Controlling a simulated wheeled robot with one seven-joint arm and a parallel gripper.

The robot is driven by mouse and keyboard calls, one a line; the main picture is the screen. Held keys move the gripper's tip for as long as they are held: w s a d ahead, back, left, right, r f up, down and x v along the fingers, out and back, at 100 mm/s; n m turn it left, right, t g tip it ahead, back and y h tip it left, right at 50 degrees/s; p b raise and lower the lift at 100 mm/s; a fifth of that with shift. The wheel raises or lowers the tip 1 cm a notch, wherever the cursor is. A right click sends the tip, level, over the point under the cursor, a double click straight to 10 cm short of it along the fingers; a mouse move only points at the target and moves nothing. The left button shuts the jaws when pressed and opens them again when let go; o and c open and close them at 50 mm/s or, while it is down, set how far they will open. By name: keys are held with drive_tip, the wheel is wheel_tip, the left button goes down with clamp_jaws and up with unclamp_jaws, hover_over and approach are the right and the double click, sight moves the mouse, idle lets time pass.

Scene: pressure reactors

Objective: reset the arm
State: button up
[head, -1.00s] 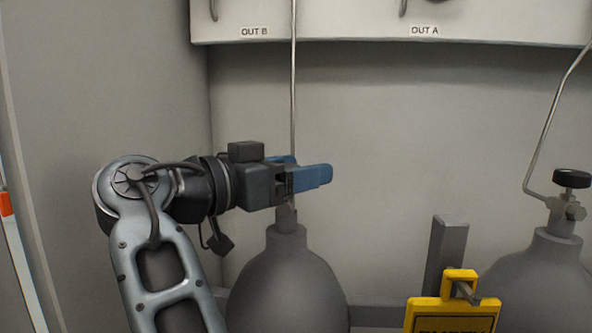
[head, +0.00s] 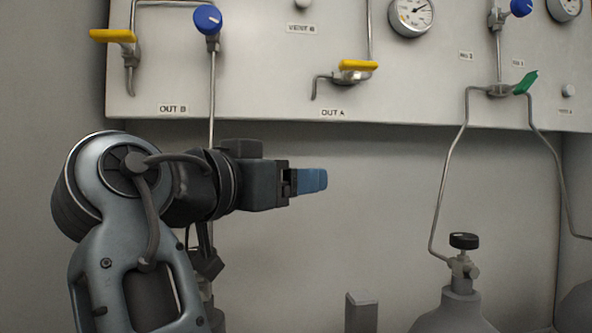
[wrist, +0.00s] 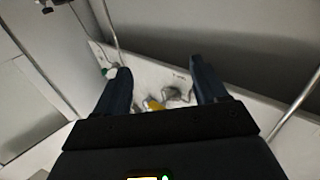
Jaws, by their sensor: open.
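My gripper (head: 312,181) has blue fingers and points to the right in the head view, in front of the grey wall below the white valve panel (head: 250,85). In the wrist view my gripper (wrist: 160,88) shows its two dark fingers spread apart, with nothing between them. My arm bends at a large round joint at the left of the head view. The left gas cylinder is almost wholly hidden behind my arm.
The panel carries yellow handles (head: 358,65), blue knobs (head: 208,19), a gauge (head: 411,16) and a green handle (head: 526,82). A gas cylinder with a black knob (head: 464,241) stands at the lower right. Thin metal pipes run down from the panel.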

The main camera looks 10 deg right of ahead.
drive_tip(key=shift+s+d+r, duration=0.2)
drive_tip(key=shift+d+r, duration=0.2)
drive_tip(key=shift+d, duration=0.2)
